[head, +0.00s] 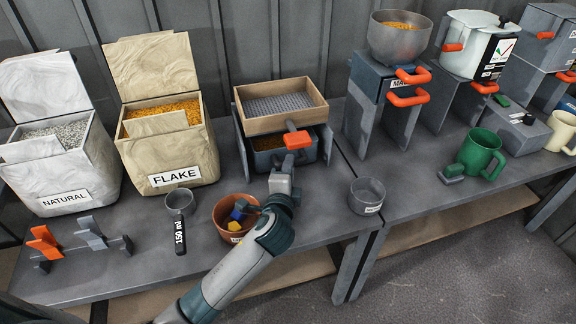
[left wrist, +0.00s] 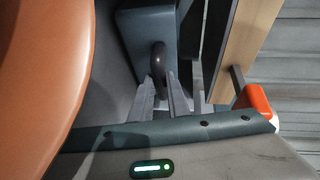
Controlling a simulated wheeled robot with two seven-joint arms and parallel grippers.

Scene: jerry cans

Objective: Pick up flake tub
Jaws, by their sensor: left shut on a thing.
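A blue-grey tub (head: 268,161) with orange-brown flakes stands under a wooden sieve (head: 287,122) in a dark frame. My left gripper (head: 282,178) is at the tub's front. In the left wrist view the left gripper (left wrist: 160,92) has its fingers closed on a dark loop handle (left wrist: 158,62) on the blue-grey tub (left wrist: 147,32). The tub looks upright; its underside is hidden, so I cannot tell whether it is lifted. A tan bin labelled FLAKE (head: 172,162), lid open, holds orange flakes to the left. My right gripper is not in view.
The sieve's orange handle (head: 297,139) sticks out just above my left gripper. A terracotta pot (head: 221,216) is close on its left, and a measuring cup (head: 179,203) lies farther left. A grey cup (head: 366,196) stands to the right.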

